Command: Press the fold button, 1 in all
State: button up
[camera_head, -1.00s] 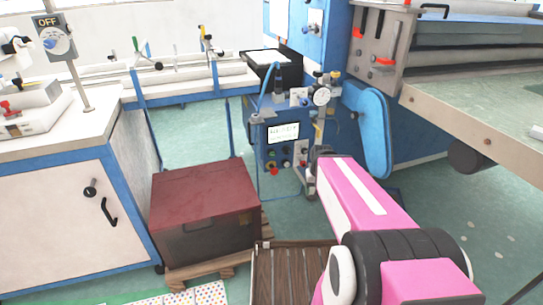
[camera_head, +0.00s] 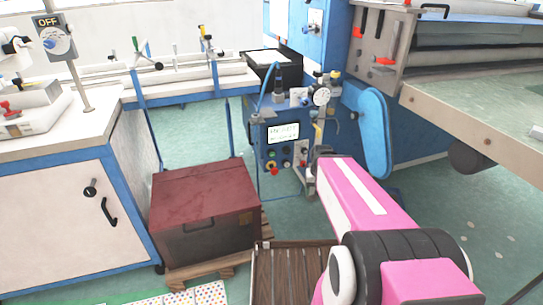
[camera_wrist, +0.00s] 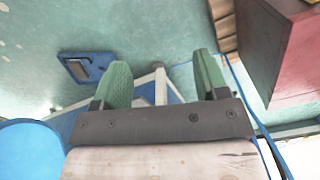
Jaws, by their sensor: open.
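A blue control panel (camera_head: 262,140) with a small lit screen (camera_head: 283,133) is on the machine, in the middle of the head view. Below the screen are several small buttons (camera_head: 278,160), among them a red one (camera_head: 274,171); which is the fold button I cannot tell. My pink arm reaches toward the panel's right side, and my gripper is hidden behind it in the head view. In the wrist view, my gripper (camera_wrist: 160,85) shows two green fingers spread apart with nothing between them. The panel buttons are not seen in the wrist view.
A dark red box (camera_head: 205,205) on a wooden pallet stands left of the panel; it also shows in the wrist view (camera_wrist: 295,60). A blue rounded guard (camera_head: 372,130) and a gauge (camera_head: 321,96) are close to my arm. A slatted wooden surface (camera_head: 285,275) lies below.

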grip_shut()
dwell(1.8)
